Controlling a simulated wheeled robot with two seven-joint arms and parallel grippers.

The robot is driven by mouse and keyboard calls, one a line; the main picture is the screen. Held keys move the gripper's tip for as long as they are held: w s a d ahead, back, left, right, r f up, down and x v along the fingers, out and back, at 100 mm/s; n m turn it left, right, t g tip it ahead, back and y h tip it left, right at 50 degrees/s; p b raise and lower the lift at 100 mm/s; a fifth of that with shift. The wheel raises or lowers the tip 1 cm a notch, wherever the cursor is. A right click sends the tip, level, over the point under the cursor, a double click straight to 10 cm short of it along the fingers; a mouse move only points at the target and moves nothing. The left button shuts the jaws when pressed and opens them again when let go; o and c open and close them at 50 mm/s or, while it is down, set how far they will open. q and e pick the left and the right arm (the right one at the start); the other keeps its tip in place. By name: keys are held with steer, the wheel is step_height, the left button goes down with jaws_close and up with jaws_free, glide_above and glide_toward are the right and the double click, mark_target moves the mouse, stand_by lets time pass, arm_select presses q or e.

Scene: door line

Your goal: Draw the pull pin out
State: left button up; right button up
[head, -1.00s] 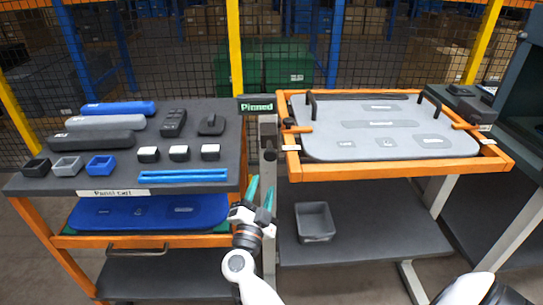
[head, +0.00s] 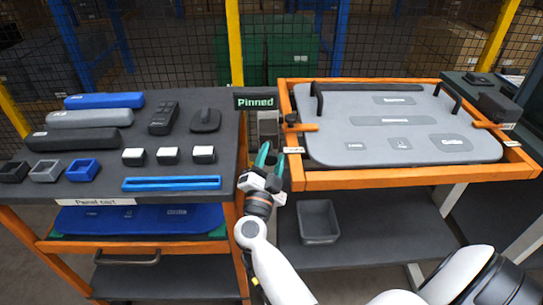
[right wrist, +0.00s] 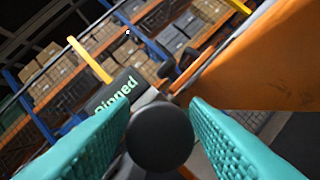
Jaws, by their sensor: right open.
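The pull pin shows as a dark round knob (right wrist: 160,136) in the right wrist view, end-on between my right gripper's fingers. My right gripper (head: 271,153) has teal fingers that stand apart on both sides of the knob, with no clear grip on it. In the head view the gripper is in front of the grey post (head: 268,124) under the green-lettered "Pinned" sign (head: 256,101). The sign also shows in the right wrist view (right wrist: 116,95). The pin's shaft is hidden behind the knob. My left gripper is out of view.
The panel cart (head: 225,125) with trays and blocks stands left of the post. An orange-framed table (head: 400,180) holding a grey panel (head: 400,152) stands right, close to the gripper. A grey bin (head: 318,222) sits on the lower shelf.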

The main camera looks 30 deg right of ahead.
steer(key=shift+c, duration=0.5)
jaws_close()
steer(key=shift+s+a+p, duration=0.45)
steer(key=shift+s+p, duration=0.05)
steer(key=shift+s, duration=0.2)
steer(key=shift+s+a+p, duration=0.4)
steer(key=shift+s+p, duration=0.05)
steer(key=shift+s, duration=0.3)
steer(key=shift+f, duration=0.15)
steer(key=shift+o, duration=0.5)
jaws_free()
steer(key=shift+a, duration=0.1)
